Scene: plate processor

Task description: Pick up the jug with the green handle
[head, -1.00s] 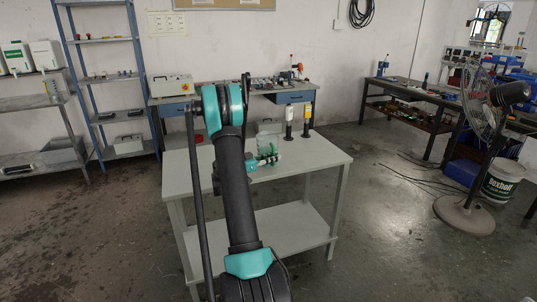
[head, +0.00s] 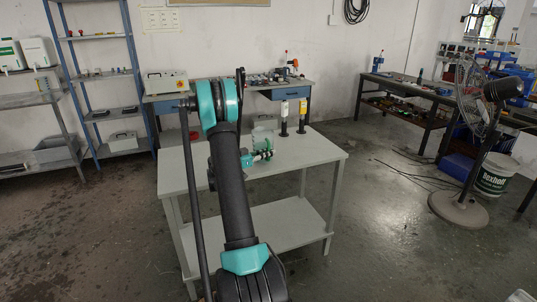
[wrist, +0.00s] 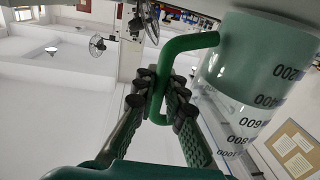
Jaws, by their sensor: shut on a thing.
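The jug (head: 264,138) is a clear vessel with dark volume marks and pale green contents. In the head view it is small, at the far part of the white table, partly hidden by my gripper (head: 262,155). In the wrist view the jug (wrist: 245,70) fills the right side, its printed numbers upside down. Its green handle (wrist: 188,44) curves to the left. My gripper (wrist: 163,98) has its dark ribbed fingers on both sides of the handle and is shut on it. I cannot tell whether the jug's base touches the table.
The white table (head: 310,160) is mostly bare. A pale box (head: 265,122) stands behind the jug. A workbench (head: 325,84) lies beyond. A fan stand (head: 460,205) is on the right.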

